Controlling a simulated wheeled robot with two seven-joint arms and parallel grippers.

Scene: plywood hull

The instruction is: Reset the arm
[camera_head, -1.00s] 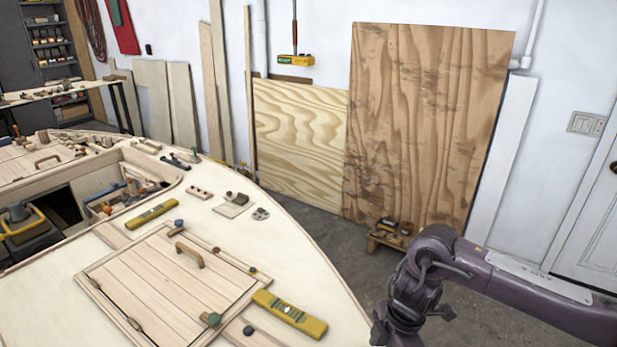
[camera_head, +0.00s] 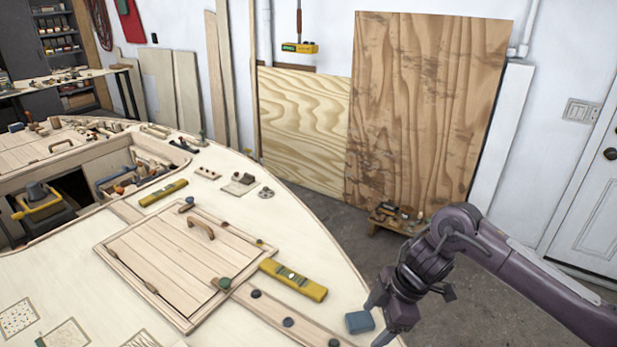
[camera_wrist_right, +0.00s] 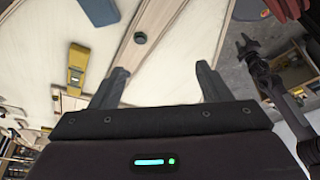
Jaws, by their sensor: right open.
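My right arm comes in from the right in the head view. Its gripper (camera_head: 379,322) points down at the curved edge of the pale hull deck (camera_head: 60,285). The right wrist view shows the two dark fingers (camera_wrist_right: 162,74) spread apart with nothing between them. A small blue block (camera_head: 359,321) lies on the deck close beside the fingers in the head view; whether they touch it cannot be told. My left gripper is not seen. A dark arm part at the right of the wrist view cannot be identified.
A yellow level (camera_head: 293,280) lies left of the gripper, beside a wooden hatch (camera_head: 170,262) with a handle. Dark knobs (camera_head: 288,322) sit on a deck strip. A low wooden stool (camera_head: 396,222) with tools stands on the floor beyond the arm. Plywood panels lean on the wall.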

